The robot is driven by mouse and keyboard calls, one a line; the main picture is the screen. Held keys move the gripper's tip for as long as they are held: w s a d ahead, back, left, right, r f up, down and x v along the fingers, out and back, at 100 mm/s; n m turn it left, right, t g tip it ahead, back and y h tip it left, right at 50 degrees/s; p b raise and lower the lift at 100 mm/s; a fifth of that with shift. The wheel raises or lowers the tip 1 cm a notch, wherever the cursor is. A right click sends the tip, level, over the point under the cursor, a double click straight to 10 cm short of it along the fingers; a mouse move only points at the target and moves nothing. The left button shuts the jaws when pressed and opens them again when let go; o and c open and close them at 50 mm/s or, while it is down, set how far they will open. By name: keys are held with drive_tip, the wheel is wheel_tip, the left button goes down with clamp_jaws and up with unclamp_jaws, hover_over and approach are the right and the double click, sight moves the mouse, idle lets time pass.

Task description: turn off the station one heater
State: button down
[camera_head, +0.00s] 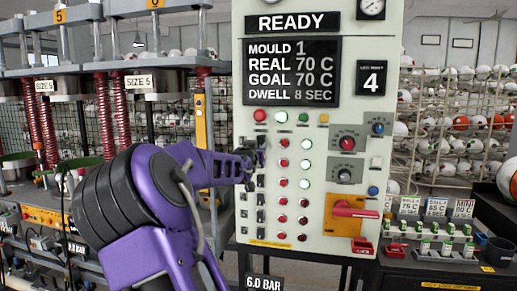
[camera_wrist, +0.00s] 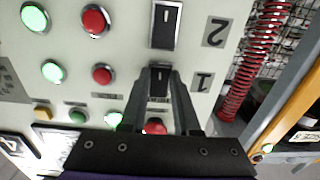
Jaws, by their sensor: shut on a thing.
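The control panel (camera_head: 255,215) stands upright in front of me. Its left column of dark toggle switches has one row per station. In the wrist view the station one switch (camera_wrist: 159,84) sits beside a "1" label (camera_wrist: 203,82). My gripper (camera_head: 254,159) reaches the panel from the left, and in the wrist view my gripper (camera_wrist: 161,72) is shut on that switch, one finger on each side. The fingers hide part of it, so its position is hard to tell. In its row, the green lamp (camera_wrist: 54,72) is lit and the red lamp (camera_wrist: 102,74) looks dimmer.
The station two switch (camera_wrist: 165,25) is close to the fingers. The display (camera_head: 292,72) reads mould 1, real 70 C, goal 70 C. Dials (camera_head: 348,142) and a red handle (camera_head: 355,210) are right of the lamps. Presses with red springs (camera_head: 105,118) stand left; ball racks right.

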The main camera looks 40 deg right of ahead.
drive_tip(key=shift+r, duration=0.1)
drive_tip(key=shift+r+g+y, duration=0.2)
drive_tip(key=shift+g+y, duration=0.1)
drive_tip(key=shift+y, duration=0.3)
drive_tip(key=shift+r+g+y, duration=0.1)
drive_tip(key=shift+g+y, duration=0.4)
drive_tip(key=shift+y, duration=0.1)
drive_tip(key=c, duration=0.6)
unclamp_jaws()
drive_tip(key=shift+c, duration=0.2)
drive_tip(key=shift+s+a, duration=0.1)
drive_tip(key=v, duration=1.7)
drive_tip(key=shift+a, duration=0.15)
